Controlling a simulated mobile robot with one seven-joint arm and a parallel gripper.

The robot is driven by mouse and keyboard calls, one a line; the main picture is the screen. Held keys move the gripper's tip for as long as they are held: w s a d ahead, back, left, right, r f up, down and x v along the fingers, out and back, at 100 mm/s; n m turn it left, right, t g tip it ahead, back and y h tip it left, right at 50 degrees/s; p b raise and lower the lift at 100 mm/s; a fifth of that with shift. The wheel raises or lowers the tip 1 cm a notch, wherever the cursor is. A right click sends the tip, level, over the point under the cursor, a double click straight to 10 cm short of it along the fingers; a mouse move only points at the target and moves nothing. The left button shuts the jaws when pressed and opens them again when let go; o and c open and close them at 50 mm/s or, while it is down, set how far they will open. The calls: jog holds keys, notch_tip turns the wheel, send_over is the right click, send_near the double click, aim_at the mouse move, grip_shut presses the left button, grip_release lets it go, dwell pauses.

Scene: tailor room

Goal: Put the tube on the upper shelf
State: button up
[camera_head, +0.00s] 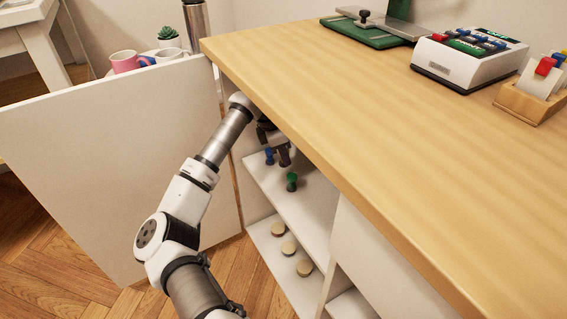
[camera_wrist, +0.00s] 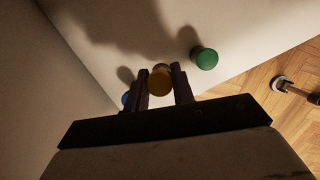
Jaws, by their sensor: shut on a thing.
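A tube with a yellow-orange top (camera_wrist: 159,82) sits between the two fingers of my gripper (camera_wrist: 163,88) in the wrist view. My gripper (camera_head: 280,152) is shut on it, inside the open cabinet just above the upper shelf (camera_head: 312,212). In the head view I cannot make out the tube, as the gripper hides it. I cannot tell whether its bottom touches the shelf. A green tube (camera_head: 291,182) stands on the upper shelf in front of the gripper, and it also shows in the wrist view (camera_wrist: 204,58). A blue tube (camera_head: 269,156) is close beside the fingers, mostly hidden in the wrist view (camera_wrist: 125,98).
The wooden countertop (camera_head: 330,90) overhangs the shelf closely above my arm. The open white door (camera_head: 110,170) stands left of my arm. The upper shelf's front part is bare.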

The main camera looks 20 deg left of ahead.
jog(key=shift+f+b, duration=0.55)
jog(key=shift+f, duration=1.15)
jog(key=shift+f, duration=0.15)
jog(key=o, duration=1)
jog(key=p+v, duration=0.1)
jog(key=v, duration=0.4)
jog(key=shift+a+r+p, duration=0.1)
jog(key=shift+r+p, duration=0.2)
jog(key=shift+p, duration=0.05)
jog(key=s+a, duration=0.1)
jog(key=a, duration=0.2)
jog(key=s+a+p, duration=0.1)
jog(key=s+a, duration=0.1)
jog(key=a, duration=0.2)
jog(key=s+a, duration=0.2)
jog(key=a, duration=0.1)
jog(key=shift+s+a+f, duration=0.1)
jog(key=shift+s+a, duration=0.15)
jog(key=shift+a, duration=0.05)
